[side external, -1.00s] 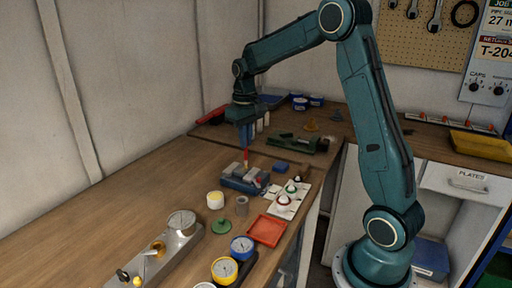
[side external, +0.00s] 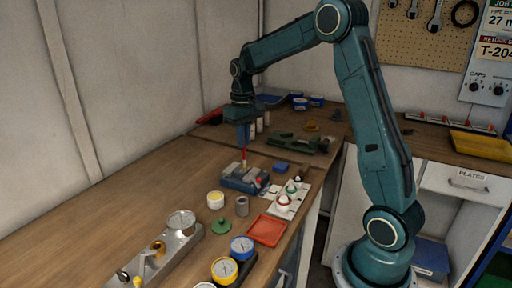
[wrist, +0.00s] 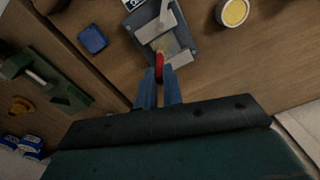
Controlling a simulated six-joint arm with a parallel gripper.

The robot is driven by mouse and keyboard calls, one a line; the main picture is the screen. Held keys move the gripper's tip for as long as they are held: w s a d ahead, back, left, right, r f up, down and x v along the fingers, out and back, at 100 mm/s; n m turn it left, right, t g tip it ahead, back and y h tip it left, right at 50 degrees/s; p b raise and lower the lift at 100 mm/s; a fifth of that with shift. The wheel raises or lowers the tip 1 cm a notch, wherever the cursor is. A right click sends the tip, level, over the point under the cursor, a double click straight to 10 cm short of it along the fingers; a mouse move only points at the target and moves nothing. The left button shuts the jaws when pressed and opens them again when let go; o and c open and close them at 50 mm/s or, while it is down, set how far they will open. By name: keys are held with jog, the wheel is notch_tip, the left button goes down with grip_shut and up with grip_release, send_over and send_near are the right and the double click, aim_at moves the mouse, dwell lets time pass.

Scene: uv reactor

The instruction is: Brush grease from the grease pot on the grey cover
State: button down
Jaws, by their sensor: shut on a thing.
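My gripper (side external: 243,147) is shut on a red-handled brush (side external: 244,156), which points down. In the wrist view the brush (wrist: 159,66) shows between my fingertips (wrist: 160,80). Its lower end is over or at the middle of a blue-grey fixture (side external: 238,183); I cannot tell whether it touches. The fixture (wrist: 182,22) has grey pieces and a yellowish patch between them. The grey cover is not clearly distinguishable from the fixture. A white pot with pale yellow grease (side external: 215,201) stands open in front of the fixture, and it also shows in the wrist view (wrist: 234,12).
A grey cylinder (side external: 242,207), green lid (side external: 221,226) and orange-red tray (side external: 267,231) stand near the pot. A white plate with coloured knobs (side external: 287,201) lies to the right, a blue block (side external: 281,168) behind. Dial gauges (side external: 224,270) are in front. The table's left is clear.

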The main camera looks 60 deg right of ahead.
jog(key=shift+w, duration=0.7)
dwell(0.6)
jog(key=shift+a, duration=1.05)
dwell(1.4)
jog(key=shift+s, duration=1.1)
dwell(0.9)
jog(key=shift+d, duration=1.1)
dwell(1.2)
